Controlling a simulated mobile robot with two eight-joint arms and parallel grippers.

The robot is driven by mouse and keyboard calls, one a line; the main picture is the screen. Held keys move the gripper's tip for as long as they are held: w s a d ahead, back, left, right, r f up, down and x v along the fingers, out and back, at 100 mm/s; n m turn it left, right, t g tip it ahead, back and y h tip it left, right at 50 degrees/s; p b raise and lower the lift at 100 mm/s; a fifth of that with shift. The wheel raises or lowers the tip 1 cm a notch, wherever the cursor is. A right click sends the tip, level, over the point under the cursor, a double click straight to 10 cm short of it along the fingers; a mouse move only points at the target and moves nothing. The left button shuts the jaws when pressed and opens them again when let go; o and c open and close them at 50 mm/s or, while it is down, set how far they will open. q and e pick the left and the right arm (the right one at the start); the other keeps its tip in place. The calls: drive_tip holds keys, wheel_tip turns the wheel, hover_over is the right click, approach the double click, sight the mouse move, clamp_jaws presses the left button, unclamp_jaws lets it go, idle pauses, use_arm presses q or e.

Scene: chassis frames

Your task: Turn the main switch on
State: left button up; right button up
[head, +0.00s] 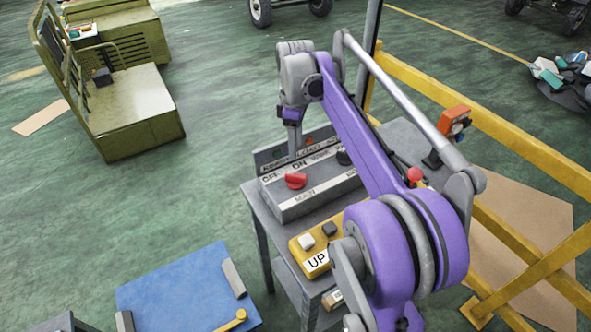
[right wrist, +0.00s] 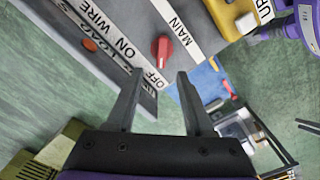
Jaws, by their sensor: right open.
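My right gripper (head: 294,148) is above and behind the knob in the head view. In the right wrist view its two fingers (right wrist: 161,72) are apart and empty, with the knob just beyond their tips, apparently not touched.
The box stands on a grey table (head: 258,212) with a yellow UP button box (head: 305,258) in front and a red button (head: 415,175) to the right. A yellow rail (head: 500,130) runs behind on the right.

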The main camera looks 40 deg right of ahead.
sight(296, 175)
drive_tip(key=f, duration=1)
drive_tip(key=shift+s+a+f, duration=0.1)
drive_tip(key=shift+s+f, duration=0.1)
clamp_jaws()
